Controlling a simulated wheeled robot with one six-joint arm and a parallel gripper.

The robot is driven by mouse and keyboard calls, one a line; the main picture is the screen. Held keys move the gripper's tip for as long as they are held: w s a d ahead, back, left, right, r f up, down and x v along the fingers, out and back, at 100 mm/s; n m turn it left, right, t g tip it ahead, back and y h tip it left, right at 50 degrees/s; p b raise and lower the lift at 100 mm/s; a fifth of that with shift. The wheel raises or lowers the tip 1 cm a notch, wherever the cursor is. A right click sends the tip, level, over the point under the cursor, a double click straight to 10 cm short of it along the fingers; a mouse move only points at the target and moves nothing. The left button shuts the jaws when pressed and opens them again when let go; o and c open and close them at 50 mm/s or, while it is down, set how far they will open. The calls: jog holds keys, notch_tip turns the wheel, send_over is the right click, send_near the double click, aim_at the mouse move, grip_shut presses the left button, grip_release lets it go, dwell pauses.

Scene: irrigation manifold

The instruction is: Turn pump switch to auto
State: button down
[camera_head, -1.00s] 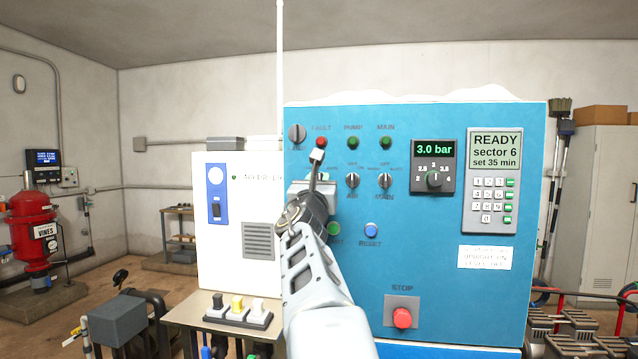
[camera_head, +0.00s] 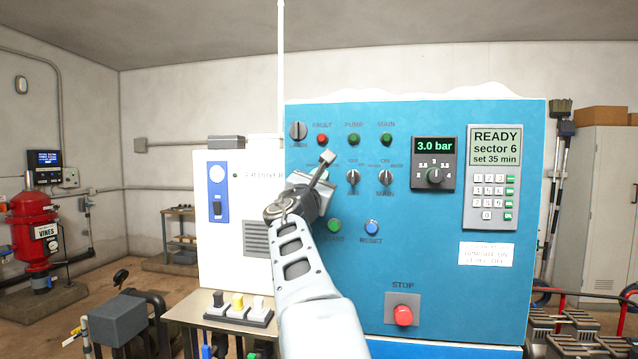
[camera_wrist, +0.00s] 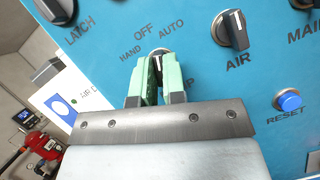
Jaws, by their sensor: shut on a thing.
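The pump switch (camera_wrist: 159,53) is a dark knob under the labels HAND, OFF and AUTO on the blue panel. In the wrist view it shows between the green fingertips of my gripper (camera_wrist: 158,78), which is shut on it. Only its top end shows, and I cannot tell exactly which label it points to. Most of the PUMP label below is covered by a finger. In the head view my gripper (camera_head: 311,190) is at the left part of the panel, tilted to the right, and hides the switch.
The air switch (camera_wrist: 233,30) is right of my gripper, with the blue reset button (camera_wrist: 289,101) lower right. The latch knob (camera_wrist: 56,8) is upper left. In the head view, a red stop button (camera_head: 402,316) is low on the panel (camera_head: 450,260). A white cabinet (camera_head: 222,255) stands to the left.

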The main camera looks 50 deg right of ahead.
jog(key=shift+r+m+g+b, duration=0.15)
jog(key=shift+m+g, duration=0.65)
jog(key=shift+m, duration=0.75)
jog(key=shift+r+m+g+b, duration=0.15)
jog(key=shift+m+g, duration=0.65)
jog(key=shift+m, duration=0.75)
jog(key=shift+a+m, duration=0.1)
jog(key=shift+m, duration=0.2)
jog(key=c, duration=1.3)
grip_release()
jog(key=shift+w+f, duration=0.1)
jog(key=shift+o, duration=0.5)
jog(key=shift+d+f, duration=0.1)
jog(key=shift+d, duration=0.2)
jog(key=b+v, duration=0.4)
jog(key=v, duration=1)
jog(key=shift+b, duration=0.4)
jog(key=shift+w, duration=0.1)
